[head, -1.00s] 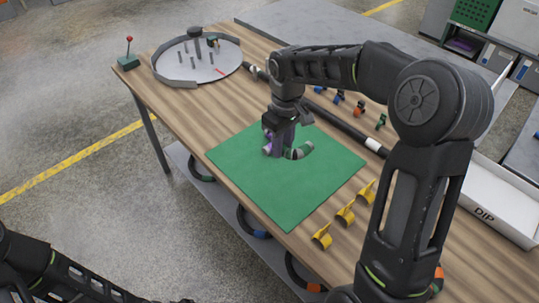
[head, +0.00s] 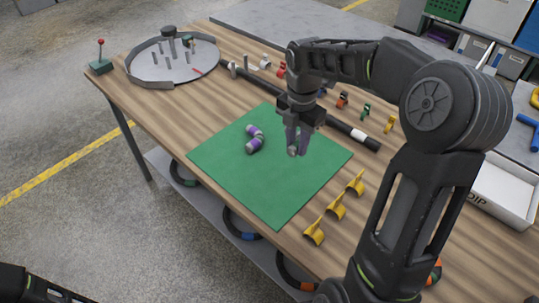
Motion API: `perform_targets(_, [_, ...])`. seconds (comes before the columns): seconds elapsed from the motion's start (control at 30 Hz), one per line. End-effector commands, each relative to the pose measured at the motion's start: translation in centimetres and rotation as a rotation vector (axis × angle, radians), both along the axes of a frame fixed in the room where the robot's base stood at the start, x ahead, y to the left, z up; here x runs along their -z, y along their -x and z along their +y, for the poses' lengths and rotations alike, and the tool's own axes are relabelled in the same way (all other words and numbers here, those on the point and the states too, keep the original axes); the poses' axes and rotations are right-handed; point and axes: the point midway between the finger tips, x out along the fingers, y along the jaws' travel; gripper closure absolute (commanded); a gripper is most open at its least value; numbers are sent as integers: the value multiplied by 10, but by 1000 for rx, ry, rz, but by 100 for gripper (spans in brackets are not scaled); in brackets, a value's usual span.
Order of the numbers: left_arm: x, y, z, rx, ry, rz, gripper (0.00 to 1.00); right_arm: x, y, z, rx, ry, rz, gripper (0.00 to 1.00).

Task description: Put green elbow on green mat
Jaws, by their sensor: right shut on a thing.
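The green mat (head: 240,188) lies flat on the wooden table. A grey elbow with purple bands (head: 254,139) lies on its upper middle, apart from my gripper. My right gripper (head: 296,147) points down over the mat's upper right part, shut on a grey elbow piece (head: 292,151). Only the rounded end of this piece shows below the fingers, and it looks like the green elbow. The fingers hide its bands, and I cannot tell whether it touches the mat. My left gripper is out of view; only part of the left arm shows at bottom left.
Several yellow clips (head: 336,206) stand right of the mat. A black hose (head: 338,124) runs behind it, with small coloured parts (head: 365,110) beyond. A round grey tray (head: 150,70) with pegs stands at the far left. A white box (head: 503,190) is at right.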

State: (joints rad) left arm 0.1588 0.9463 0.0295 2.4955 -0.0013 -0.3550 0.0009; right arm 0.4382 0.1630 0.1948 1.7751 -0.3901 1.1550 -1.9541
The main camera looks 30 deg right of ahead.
Motion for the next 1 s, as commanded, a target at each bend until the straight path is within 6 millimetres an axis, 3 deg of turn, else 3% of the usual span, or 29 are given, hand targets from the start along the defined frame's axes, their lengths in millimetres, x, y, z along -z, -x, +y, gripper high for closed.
perform_targets(0.37, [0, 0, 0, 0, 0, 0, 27, 3, 0, 0, -7, 0, 2, 100])
perform_targets(0.7, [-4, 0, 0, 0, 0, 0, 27, 56, 1, 0, -6, 0, 3, 100])
perform_targets(1.0, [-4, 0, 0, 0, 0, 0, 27, 63, 0, 0, -6, 1, 0, 100])
